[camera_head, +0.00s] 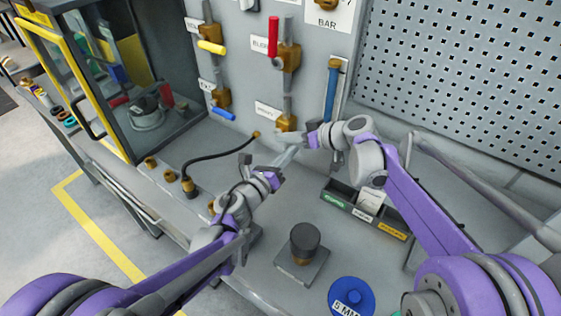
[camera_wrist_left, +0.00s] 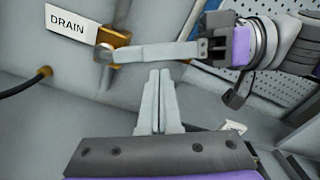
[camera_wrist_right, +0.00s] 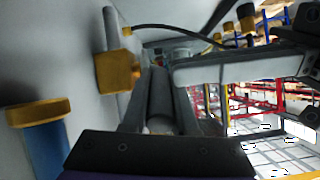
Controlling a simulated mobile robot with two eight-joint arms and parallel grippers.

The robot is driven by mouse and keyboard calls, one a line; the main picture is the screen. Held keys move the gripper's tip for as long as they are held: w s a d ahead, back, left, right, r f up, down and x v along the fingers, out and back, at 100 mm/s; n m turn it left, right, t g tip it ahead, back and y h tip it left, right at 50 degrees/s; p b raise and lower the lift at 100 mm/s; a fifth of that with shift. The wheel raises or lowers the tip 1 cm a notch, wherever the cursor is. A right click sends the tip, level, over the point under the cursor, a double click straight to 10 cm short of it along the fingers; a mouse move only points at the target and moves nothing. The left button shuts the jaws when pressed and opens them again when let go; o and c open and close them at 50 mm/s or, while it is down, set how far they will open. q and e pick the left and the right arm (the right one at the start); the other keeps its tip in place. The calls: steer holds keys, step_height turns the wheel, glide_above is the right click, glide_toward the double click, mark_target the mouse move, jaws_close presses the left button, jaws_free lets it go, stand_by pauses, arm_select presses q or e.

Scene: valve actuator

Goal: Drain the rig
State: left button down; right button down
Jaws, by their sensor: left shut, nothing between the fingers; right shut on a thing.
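The drain valve is a brass block (camera_head: 287,122) low on the grey panel, and its DRAIN label (camera_wrist_left: 72,20) shows in the left wrist view. My right gripper (camera_head: 297,140) is at this valve, reaching in from the right. In the right wrist view its fingers (camera_wrist_right: 162,85) are shut around a dark grey round handle (camera_wrist_right: 160,105) by the brass body (camera_wrist_right: 118,72). My left gripper (camera_head: 288,157) is shut and empty just below and in front of the right one. Its fingertips (camera_wrist_left: 159,75) point at the panel, apart from the valve.
A red-handled valve (camera_head: 273,38), a yellow-handled valve (camera_head: 211,47) and a blue-handled valve (camera_head: 222,113) are on the panel. A blue tube (camera_head: 331,92) stands right of the drain. A black hose (camera_head: 215,156), divided tray (camera_head: 345,205), dark knob (camera_head: 305,237) and blue disc (camera_head: 350,294) are on the bench.

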arm_select(q)
steer(key=shift+w+d, duration=0.25)
steer(key=shift+w, duration=0.15)
arm_select(e)
steer(key=shift+r, duration=0.1)
arm_select(q)
steer(key=shift+r, duration=0.1)
steer(key=shift+w+a+r+n, duration=0.25)
steer(key=shift+r+n, duration=0.15)
steer(key=shift+r, duration=0.15)
arm_select(e)
steer(key=c, duration=0.8)
jaws_free()
steer(key=shift+o, duration=0.5)
steer(key=shift+s+f, duration=0.15)
steer(key=shift+f, duration=0.05)
arm_select(q)
steer(key=shift+w, duration=0.1)
